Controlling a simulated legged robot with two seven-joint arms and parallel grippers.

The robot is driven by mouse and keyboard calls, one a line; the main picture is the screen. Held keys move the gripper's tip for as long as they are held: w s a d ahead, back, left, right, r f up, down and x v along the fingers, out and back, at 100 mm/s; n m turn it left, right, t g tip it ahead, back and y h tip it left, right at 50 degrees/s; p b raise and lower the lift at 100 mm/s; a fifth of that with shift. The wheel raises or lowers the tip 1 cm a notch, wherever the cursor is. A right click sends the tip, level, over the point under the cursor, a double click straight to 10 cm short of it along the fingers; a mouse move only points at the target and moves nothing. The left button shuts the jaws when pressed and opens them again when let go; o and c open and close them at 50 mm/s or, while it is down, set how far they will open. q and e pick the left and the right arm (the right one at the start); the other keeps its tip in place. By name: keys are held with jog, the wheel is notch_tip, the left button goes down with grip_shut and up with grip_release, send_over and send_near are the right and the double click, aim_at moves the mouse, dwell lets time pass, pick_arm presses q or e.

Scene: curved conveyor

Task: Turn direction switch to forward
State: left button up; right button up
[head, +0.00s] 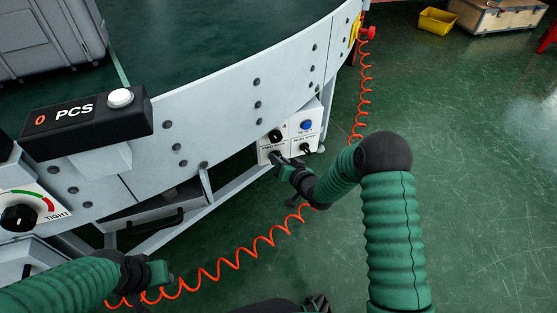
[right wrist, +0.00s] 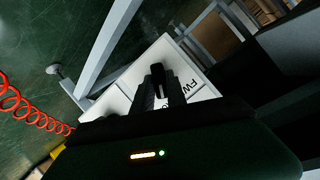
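The white control box (head: 291,137) hangs on the outer side of the curved conveyor. It carries a black knob (head: 275,135), a blue button (head: 306,125) and a small black switch (head: 305,148). My right gripper (head: 278,158) is at the box's lower left. In the right wrist view its fingers (right wrist: 161,90) stand close on both sides of the black direction switch (right wrist: 158,74), apparently touching it. Part of an "FW" label shows to its right; the gripper hides the rest. My left gripper (head: 158,273) is low at the left, away from the box; its fingers are unclear.
The conveyor (head: 215,107) curves across the back. A black counter reading 0 PCS (head: 88,120) and a tension dial (head: 18,217) are at the left. A red coiled cable (head: 235,262) runs below my right gripper. Green floor is open at the right.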

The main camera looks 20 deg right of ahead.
grip_shut()
jog(key=shift+s+a+n+h+p, duration=0.1)
jog(key=shift+a+n+h+p, duration=0.15)
jog(key=shift+n+h+p, duration=1.55)
jog(key=shift+a+n+h+p, duration=0.2)
jog(key=shift+n+h+p, duration=0.9)
jog(key=shift+n+p, duration=0.8)
jog(key=shift+f+n, duration=0.1)
jog(key=shift+n, duration=0.3)
jog(key=shift+b, duration=0.3)
jog(key=o, duration=0.6)
grip_release()
